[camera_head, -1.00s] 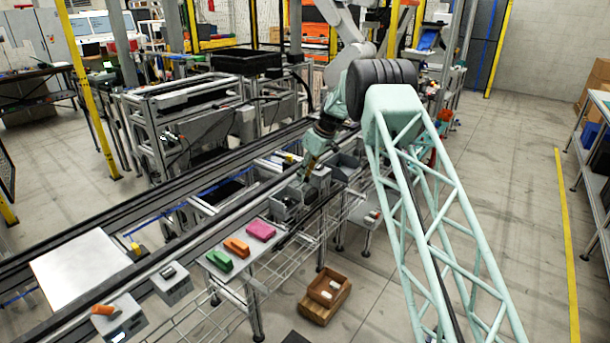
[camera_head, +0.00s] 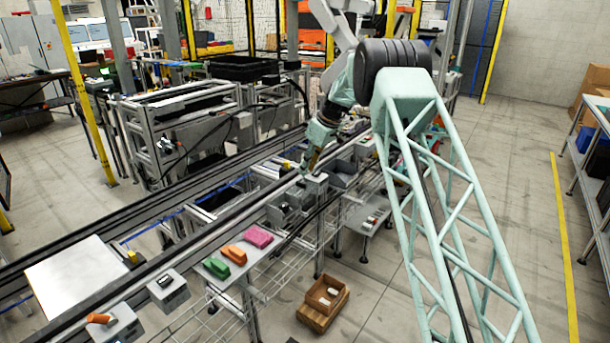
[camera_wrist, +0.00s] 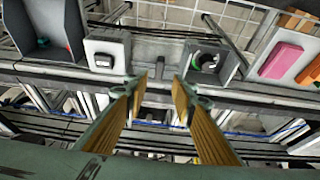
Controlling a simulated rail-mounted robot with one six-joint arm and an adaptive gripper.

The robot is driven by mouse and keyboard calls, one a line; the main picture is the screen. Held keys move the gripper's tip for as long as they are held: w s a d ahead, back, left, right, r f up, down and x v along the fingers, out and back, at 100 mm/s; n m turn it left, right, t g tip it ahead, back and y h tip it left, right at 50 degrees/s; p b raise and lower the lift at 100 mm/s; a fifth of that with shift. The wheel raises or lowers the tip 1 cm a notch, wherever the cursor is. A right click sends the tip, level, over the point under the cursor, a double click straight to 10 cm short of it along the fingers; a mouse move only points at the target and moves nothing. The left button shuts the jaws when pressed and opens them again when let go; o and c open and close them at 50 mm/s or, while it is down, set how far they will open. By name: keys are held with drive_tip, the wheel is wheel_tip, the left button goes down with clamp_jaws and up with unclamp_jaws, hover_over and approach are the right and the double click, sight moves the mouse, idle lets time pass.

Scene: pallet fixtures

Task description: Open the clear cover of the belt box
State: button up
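My gripper (camera_head: 308,166) is over the far end of the row of grey boxes beside the rail. In the wrist view its two yellowish fingers (camera_wrist: 159,80) are apart with nothing between them. A grey box (camera_wrist: 208,62) with a dark round opening and a green and white part lies ahead and right of the fingers; it also shows in the head view (camera_head: 286,207). I cannot tell which is the belt box, and no clear cover can be made out.
A grey bin (camera_wrist: 45,38) stands at the far left of the wrist view. Pink (camera_head: 258,236), orange (camera_head: 235,254) and green (camera_head: 216,268) pieces lie on a tray nearer the front. A brown crate (camera_head: 326,293) is on the floor. Long rails run behind the boxes.

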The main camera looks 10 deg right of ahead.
drive_tip(key=shift+v, duration=2.05)
drive_tip(key=s+d+r+m, duration=0.1)
drive_tip(key=s+r+m, duration=0.2)
drive_tip(key=s+r, duration=1.6)
drive_tip(key=s+d+r+m+h, duration=0.1)
drive_tip(key=s+r, duration=0.4)
drive_tip(key=s, duration=0.4)
drive_tip(key=s+d+r+m+h, duration=0.1)
drive_tip(key=s+r, duration=0.4)
drive_tip(key=s, duration=0.5)
drive_tip(key=s+d+r+m, duration=0.1)
drive_tip(key=s+m, duration=0.1)
drive_tip(key=s, duration=2.2)
drive_tip(key=s+d+f+m, duration=0.1)
drive_tip(key=s+f, duration=0.2)
drive_tip(key=s, duration=0.7)
drive_tip(key=s+d+f+m+t+h, duration=0.1)
drive_tip(key=s+f, duration=0.2)
drive_tip(key=s, duration=0.8)
drive_tip(key=shift+s+d+f+m, duration=0.2)
drive_tip(key=shift+s+f+m, duration=0.05)
drive_tip(key=shift+s+m, duration=0.1)
